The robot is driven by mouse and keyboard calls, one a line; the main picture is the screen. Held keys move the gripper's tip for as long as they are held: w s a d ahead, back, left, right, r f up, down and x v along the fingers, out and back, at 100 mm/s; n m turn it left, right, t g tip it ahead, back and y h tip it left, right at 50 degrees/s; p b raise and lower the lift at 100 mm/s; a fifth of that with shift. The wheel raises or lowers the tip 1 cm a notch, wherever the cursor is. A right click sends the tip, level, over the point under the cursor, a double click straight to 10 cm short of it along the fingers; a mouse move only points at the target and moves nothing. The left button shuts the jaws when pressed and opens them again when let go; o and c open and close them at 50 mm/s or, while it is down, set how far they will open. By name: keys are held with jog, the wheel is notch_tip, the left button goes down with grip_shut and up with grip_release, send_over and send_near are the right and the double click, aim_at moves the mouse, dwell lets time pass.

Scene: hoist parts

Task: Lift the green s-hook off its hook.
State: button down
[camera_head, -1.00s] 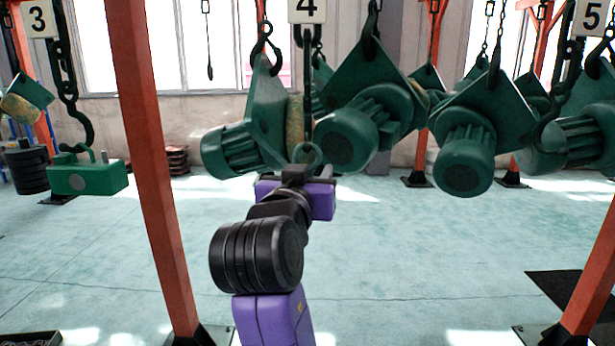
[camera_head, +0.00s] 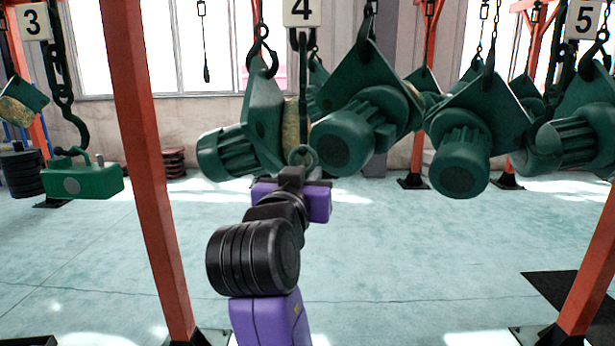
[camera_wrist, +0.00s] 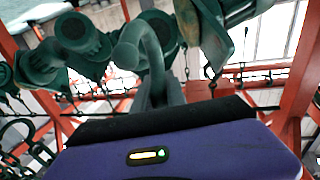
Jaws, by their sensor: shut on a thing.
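The green s-hook (camera_head: 303,156) shows in the head view as a grey-green curved loop just above my gripper, below the number 4 sign. In the wrist view its thick bent shank (camera_wrist: 150,60) rises from behind the dark edge of my gripper and curves over at the top. My gripper (camera_head: 303,173) is shut on its lower part; the fingertips are mostly hidden. A dark vertical piece (camera_head: 303,90) hangs right above the s-hook under the sign. Whether the s-hook touches it or the hook there, I cannot tell.
A green hoist motor on a plate (camera_head: 226,152) hangs close at the left of my gripper, and another (camera_head: 345,140) close at the right. A red post (camera_head: 145,170) stands further left. A green block (camera_head: 85,180) hangs from a hook under sign 3.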

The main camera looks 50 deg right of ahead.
jog(key=shift+a+r+p, duration=0.15)
jog(key=shift+r+p, duration=0.45)
jog(key=shift+p, duration=0.6)
